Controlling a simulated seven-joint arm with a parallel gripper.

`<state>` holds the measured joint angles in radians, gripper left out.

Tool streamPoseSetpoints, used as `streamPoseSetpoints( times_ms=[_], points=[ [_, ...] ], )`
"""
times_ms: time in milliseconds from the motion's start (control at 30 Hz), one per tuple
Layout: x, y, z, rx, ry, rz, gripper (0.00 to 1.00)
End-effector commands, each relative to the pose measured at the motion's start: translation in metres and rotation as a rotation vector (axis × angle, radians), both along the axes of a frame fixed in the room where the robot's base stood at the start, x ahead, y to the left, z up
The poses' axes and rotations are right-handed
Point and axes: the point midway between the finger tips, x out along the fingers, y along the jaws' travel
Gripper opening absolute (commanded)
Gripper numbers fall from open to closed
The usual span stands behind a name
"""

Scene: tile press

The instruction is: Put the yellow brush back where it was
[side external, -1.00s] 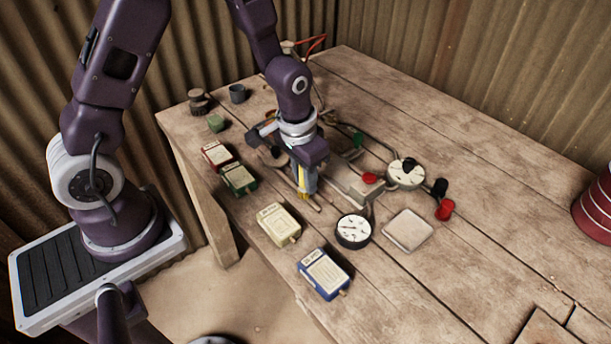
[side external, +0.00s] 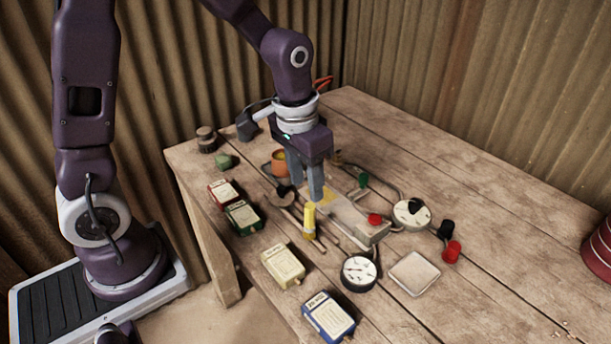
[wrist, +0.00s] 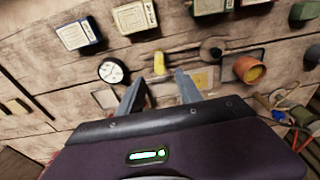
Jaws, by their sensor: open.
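The yellow brush (side external: 309,221) stands about upright on the wooden table, left of the grey press with the red button. It also shows in the wrist view (wrist: 159,64), beyond the fingertips. My gripper (side external: 307,190) is open and empty, above and behind the brush, apart from it. In the wrist view my gripper's two fingers (wrist: 156,80) are spread, with the brush in line with the gap between them. Whether the brush rests in a holder or directly on the wood I cannot tell.
An orange pot (side external: 279,163) and a round dark knob (side external: 283,196) are close behind. A gauge (side external: 358,273), a pale tile (side external: 413,273), a white dial (side external: 412,213) and several labelled boxes (side external: 283,266) surround the brush.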

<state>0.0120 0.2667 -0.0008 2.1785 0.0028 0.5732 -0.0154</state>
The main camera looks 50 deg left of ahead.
Motion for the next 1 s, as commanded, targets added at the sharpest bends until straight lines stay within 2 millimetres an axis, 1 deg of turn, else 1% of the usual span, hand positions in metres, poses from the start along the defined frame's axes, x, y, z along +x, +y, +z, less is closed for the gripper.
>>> streamPoseSetpoints(
  times_ms=[33, 233, 267, 333, 367, 400, 467, 500, 600, 700, 767, 833, 1000],
  points=[
    [0.000, 0.000, 0.006, 0.000, -0.003, 0.000, 0.42],
    [-0.004, 0.000, 0.016, 0.000, -0.007, 0.000, 0.42],
    [-0.007, 0.000, 0.022, 0.000, -0.017, 0.000, 0.42],
    [-0.021, 0.001, 0.044, -0.001, -0.059, 0.000, 0.42],
    [-0.030, 0.001, 0.057, -0.001, -0.084, 0.000, 0.42],
    [-0.046, 0.002, 0.074, -0.001, -0.121, 0.000, 0.42],
    [-0.073, 0.002, 0.096, -0.001, -0.175, 0.000, 0.42],
    [-0.091, 0.003, 0.107, -0.001, -0.212, 0.000, 0.42],
    [-0.133, 0.003, 0.123, -0.001, -0.291, 0.000, 0.42],
    [-0.161, 0.004, 0.126, 0.000, -0.344, -0.001, 0.42],
    [-0.170, 0.004, 0.126, 0.000, -0.360, -0.001, 0.42],
    [-0.174, 0.004, 0.126, 0.000, -0.368, -0.001, 0.42],
    [-0.174, 0.004, 0.126, 0.000, -0.367, -0.001, 0.42]
  ],
)
